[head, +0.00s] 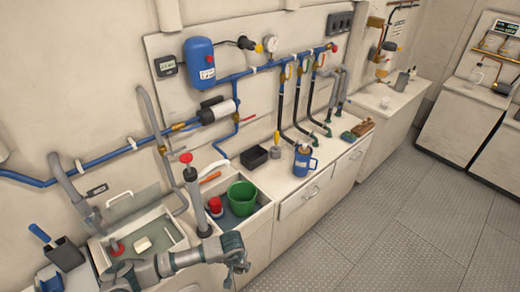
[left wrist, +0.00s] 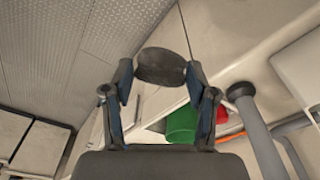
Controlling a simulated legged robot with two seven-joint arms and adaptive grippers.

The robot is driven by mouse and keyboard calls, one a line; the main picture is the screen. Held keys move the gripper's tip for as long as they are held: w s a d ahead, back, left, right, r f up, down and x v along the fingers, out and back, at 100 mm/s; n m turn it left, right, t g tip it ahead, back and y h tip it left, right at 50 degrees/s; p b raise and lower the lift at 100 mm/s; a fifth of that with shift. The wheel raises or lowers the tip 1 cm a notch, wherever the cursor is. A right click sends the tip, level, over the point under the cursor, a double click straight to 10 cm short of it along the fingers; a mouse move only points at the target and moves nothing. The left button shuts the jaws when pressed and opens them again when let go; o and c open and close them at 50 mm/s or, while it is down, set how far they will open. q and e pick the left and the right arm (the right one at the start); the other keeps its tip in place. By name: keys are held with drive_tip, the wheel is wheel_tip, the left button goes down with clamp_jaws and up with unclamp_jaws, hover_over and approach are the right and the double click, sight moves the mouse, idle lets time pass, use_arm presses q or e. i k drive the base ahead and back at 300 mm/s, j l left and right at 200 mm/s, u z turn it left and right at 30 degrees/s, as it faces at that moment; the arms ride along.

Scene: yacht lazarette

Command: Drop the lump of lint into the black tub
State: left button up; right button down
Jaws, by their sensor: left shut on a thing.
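My left gripper (head: 240,265) is low in the head view, in front of the sink cabinets. In the left wrist view my left gripper (left wrist: 160,75) is shut on a dark grey, rounded lump of lint (left wrist: 162,65), held between the two fingertips. I cannot make out the lump in the head view. The black tub (head: 254,157) is a small, open, dark box on the white counter, behind the gripper and well apart from it. My right gripper is not in view.
Hoses hang behind. The floor (head: 400,220) is clear.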

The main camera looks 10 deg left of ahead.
sight(256, 167)
drive_tip(key=i+l, duration=0.65)
drive_tip(key=i, duration=0.15)
drive_tip(key=i+l, duration=0.6)
drive_tip(key=i, duration=0.2)
drive_tip(key=i+l+u, duration=0.25)
drive_tip(key=i+l, duration=1.15)
drive_tip(key=l, duration=0.1)
